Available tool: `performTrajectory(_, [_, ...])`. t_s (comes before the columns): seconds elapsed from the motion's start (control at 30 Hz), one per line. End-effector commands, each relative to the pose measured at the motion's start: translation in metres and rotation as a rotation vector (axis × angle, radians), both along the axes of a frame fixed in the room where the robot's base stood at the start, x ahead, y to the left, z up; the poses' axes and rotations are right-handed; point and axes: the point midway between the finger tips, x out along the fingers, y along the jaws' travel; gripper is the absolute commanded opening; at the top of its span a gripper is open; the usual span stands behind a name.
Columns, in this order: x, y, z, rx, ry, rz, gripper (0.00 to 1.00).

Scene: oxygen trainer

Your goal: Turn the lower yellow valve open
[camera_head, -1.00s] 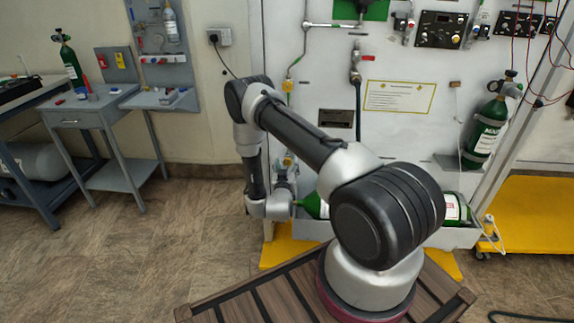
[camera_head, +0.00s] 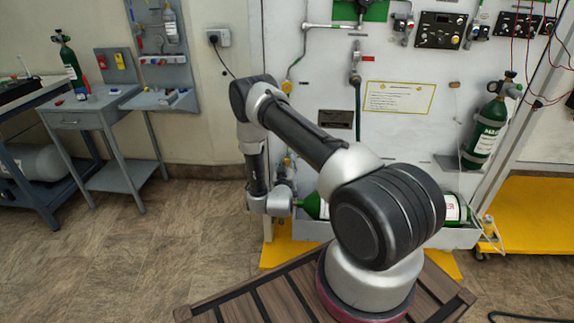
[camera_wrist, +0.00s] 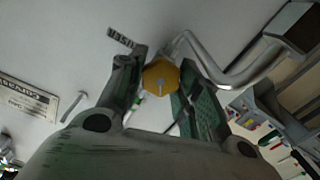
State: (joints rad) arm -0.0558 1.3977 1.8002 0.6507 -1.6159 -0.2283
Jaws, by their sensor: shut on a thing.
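In the wrist view a yellow valve knob (camera_wrist: 160,77) sits between the two fingers of my gripper (camera_wrist: 159,66). One finger is on its left side and one on its right, and the gripper is shut on it. A pale mark or slot shows on the knob's face. A bent silver pipe (camera_wrist: 215,70) runs from behind the knob to the right. In the head view my wrist and arm cover most of the lower valve and the gripper. A higher yellow valve (camera_head: 287,87) shows on the pipe above, beside my arm.
The white panel (camera_head: 440,125) carries gauges, pipes and a yellow-edged notice (camera_head: 399,97). A green cylinder (camera_head: 485,130) stands at its right. Green cylinders lie in the low trough (camera_head: 305,229), close to my wrist. A grey side table (camera_head: 75,117) stands left, with open floor before it.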

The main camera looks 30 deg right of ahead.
Motion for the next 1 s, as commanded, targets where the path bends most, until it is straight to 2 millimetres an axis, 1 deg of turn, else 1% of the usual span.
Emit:
performTrajectory(0.3, [0.000,0.000,0.000,-0.023,0.016,0.000,0.10])
performTrajectory(0.33, [0.000,0.000,0.000,-0.023,0.016,0.000,0.39])
performTrajectory(0.4, [0.000,0.000,0.000,-0.023,0.016,0.000,0.52])
performTrajectory(0.43, [0.000,0.000,0.000,-0.023,0.016,0.000,0.56])
performTrajectory(0.77, [-0.001,0.001,0.000,-0.022,0.016,0.001,0.56])
performTrajectory(0.87, [-0.008,0.007,-0.001,-0.022,0.018,0.002,0.56])
performTrajectory(1.0, [-0.030,0.022,-0.001,-0.023,0.019,0.004,0.56])
